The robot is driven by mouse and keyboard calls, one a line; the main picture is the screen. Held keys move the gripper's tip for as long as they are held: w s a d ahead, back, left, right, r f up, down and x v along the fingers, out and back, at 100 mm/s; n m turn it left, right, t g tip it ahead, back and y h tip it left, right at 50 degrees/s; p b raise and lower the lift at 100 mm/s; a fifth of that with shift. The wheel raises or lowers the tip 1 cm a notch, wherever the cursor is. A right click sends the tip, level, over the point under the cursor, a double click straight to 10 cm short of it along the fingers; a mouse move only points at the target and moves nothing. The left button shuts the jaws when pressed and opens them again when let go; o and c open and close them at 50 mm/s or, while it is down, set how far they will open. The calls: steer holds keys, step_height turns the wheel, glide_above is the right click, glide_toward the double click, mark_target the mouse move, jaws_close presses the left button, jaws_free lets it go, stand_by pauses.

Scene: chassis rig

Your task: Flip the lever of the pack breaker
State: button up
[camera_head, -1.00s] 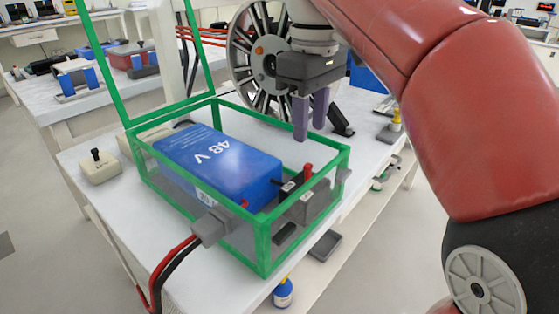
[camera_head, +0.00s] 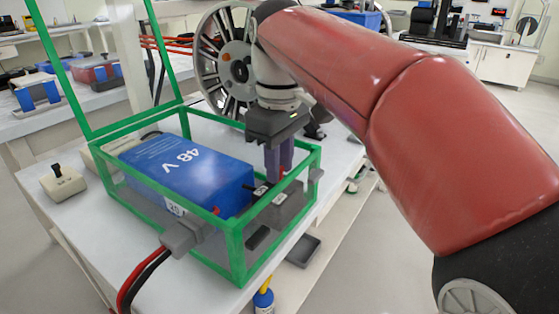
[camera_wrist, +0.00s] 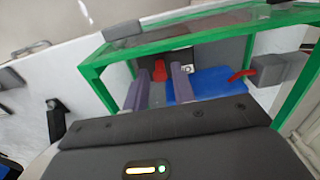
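The pack breaker (camera_head: 287,207) is a dark grey box at the right end of the green-framed enclosure (camera_head: 238,252), beside the blue 48 V battery (camera_head: 190,172). Its red lever (camera_head: 281,174) is partly hidden by my fingers in the head view. My gripper (camera_head: 278,165) points down over the lever. In the wrist view my fingers (camera_wrist: 161,88) are apart, and the red lever (camera_wrist: 159,70) shows between them, closer to one finger. I cannot tell whether either finger touches it.
The green frame's top rails run around my fingers, and its lid stands open. A grey connector (camera_head: 185,238) with red and black cables is on the front rail. A small toggle box (camera_head: 62,182) stands at left. A spoked wheel (camera_head: 222,62) is behind.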

jaws_close()
steer(key=shift+w+a+r+g+h+p, duration=0.25)
steer(key=shift+g+h+p, duration=0.2)
steer(key=shift+p, duration=0.8)
steer(key=shift+w+a+f+g+h, duration=0.25)
steer(key=shift+f+g+h, duration=0.1)
steer(key=shift+f+h, duration=0.1)
steer(key=shift+w+a+g+h, duration=0.1)
steer(key=shift+a+g+h, duration=0.15)
steer(key=shift+g+h, duration=0.4)
steer(key=shift+o, duration=1.5)
jaws_free()
steer(key=shift+d+t, duration=0.1)
steer(key=shift+t, duration=0.15)
